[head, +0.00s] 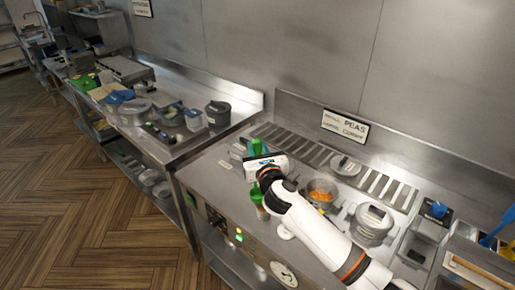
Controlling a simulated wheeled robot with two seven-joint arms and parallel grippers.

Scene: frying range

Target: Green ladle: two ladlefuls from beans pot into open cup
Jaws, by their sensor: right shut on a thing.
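My right gripper (254,171) is over the left part of the frying range, its arm coming in from the lower right. It is shut on a green handle (257,147), which looks like the green ladle; its fingers and the ladle's bowl are hard to make out. A small green and brown thing (257,194) shows just below the gripper; I cannot tell whether it is a cup or part of the ladle. An open pot with orange contents (320,193) stands right of the gripper, partly behind my arm. I cannot tell which pot holds beans. My left gripper is out of view.
A lidded pot (371,221) stands right of my arm, and a round lid (345,165) lies on the slotted strip behind. The left counter (180,150) holds several containers. A blue-handled tool (497,228) is at far right.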

